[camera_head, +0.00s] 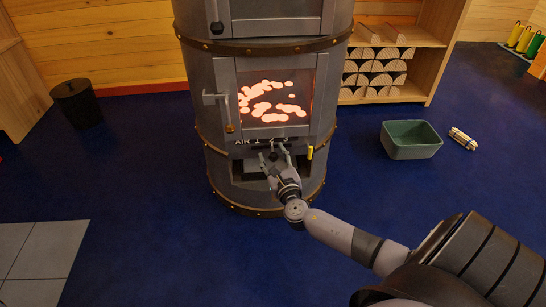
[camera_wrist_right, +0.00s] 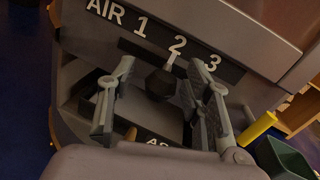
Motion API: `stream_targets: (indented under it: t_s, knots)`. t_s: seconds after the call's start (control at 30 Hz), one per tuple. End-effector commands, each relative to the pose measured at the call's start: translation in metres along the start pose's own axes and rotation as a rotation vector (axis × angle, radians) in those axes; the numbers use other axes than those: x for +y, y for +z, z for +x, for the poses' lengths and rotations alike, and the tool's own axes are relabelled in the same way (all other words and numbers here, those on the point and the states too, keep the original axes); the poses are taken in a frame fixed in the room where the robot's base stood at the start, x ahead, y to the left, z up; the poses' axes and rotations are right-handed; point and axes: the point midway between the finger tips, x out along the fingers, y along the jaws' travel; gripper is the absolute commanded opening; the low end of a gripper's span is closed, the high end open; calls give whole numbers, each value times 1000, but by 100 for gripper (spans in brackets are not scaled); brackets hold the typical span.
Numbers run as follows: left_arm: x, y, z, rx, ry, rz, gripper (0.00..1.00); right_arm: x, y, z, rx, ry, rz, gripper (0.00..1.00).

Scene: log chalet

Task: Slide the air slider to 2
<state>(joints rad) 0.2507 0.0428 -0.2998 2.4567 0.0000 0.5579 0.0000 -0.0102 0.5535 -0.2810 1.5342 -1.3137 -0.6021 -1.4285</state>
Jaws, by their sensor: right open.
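The air slider is a dark knob (camera_wrist_right: 160,84) with a pale pointer, on the scale plate (camera_wrist_right: 225,68) marked AIR 1 2 3 on the stove (camera_head: 212,120). In the right wrist view the pointer stands just below the 2. My right gripper (camera_wrist_right: 157,98) is open, with one finger on each side of the knob. The right-hand finger is very close to the knob; I cannot tell whether it touches. In the head view the right gripper (camera_head: 277,160) is at the stove's front below the glass door. My left gripper is out of view.
Glowing embers (camera_head: 268,108) show behind the stove's glass door. A yellow handle (camera_wrist_right: 257,128) sticks out right of the gripper, and a partly hidden label is below. A green bin (camera_head: 411,153), a small bundle (camera_head: 462,139) and a log rack (camera_head: 428,65) are to the right.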

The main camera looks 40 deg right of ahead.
Motion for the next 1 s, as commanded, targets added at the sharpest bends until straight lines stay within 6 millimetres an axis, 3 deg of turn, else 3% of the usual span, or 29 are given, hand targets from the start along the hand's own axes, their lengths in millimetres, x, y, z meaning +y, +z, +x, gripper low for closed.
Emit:
stream_targets:
  t_s: [0.17, 0.27, 0.7, 1.0]
  knots:
    - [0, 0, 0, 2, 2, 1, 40, 0, 0, -7, 1, 1, 0, 46]
    - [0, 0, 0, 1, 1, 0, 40, 0, -1, -22, 2, 3, 0, 46]
    - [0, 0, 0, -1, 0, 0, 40, 0, -1, -106, 2, 0, 0, 46]
    - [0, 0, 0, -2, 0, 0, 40, 0, 0, -121, 0, 0, 0, 46]
